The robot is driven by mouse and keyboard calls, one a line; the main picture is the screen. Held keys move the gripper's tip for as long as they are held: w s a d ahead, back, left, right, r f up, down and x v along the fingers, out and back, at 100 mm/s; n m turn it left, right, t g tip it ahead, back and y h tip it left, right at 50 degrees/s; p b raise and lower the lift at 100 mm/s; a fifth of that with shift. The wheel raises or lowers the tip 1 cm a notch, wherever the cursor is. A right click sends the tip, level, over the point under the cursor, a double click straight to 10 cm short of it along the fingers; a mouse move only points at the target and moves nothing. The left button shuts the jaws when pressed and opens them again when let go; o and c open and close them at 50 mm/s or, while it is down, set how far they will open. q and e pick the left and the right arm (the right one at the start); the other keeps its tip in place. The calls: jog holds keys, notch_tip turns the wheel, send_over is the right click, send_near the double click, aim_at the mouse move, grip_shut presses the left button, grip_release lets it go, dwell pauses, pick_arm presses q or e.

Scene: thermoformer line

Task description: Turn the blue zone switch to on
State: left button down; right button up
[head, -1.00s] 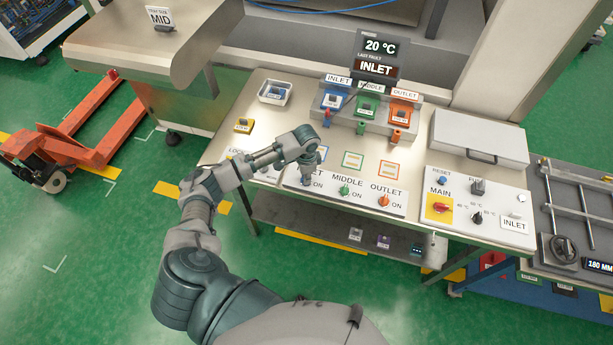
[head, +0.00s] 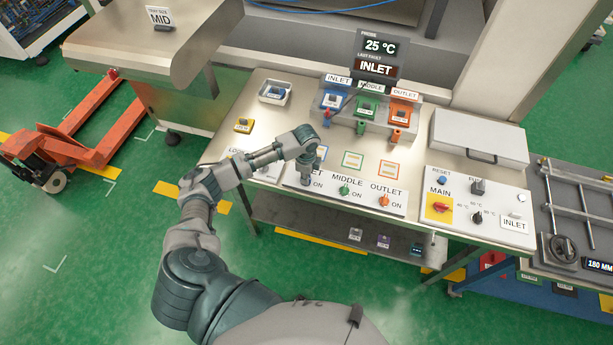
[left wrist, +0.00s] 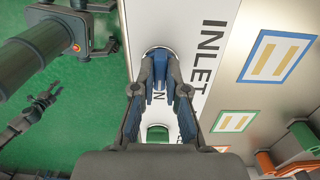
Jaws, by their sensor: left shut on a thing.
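The blue zone switch (left wrist: 158,84) sits beside the INLET label on the white panel (left wrist: 203,50). My left gripper (left wrist: 160,70) is shut on it, one finger on each side, seen from above in the left wrist view. In the head view my left gripper (head: 306,179) points down at the panel's left end and hides most of the switch. The switch's exact angle is hard to read between the fingers. My right gripper (left wrist: 46,104) shows small in the left wrist view, over the green floor, fingers apart and away from the panel.
To the right are the green MIDDLE knob (head: 344,190) and orange OUTLET knob (head: 384,200). The MAIN panel (head: 478,208) lies further right. A display (head: 380,46) reads 25 °C and INLET.

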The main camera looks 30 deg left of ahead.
pick_arm(q)
jog(key=shift+w+a+r, duration=0.15)
jog(key=shift+r, duration=0.05)
jog(key=c, duration=1.2)
grip_release()
jog(key=shift+f, duration=0.15)
notch_tip(320, 180, up, 12)
jog(key=shift+a+f, duration=0.1)
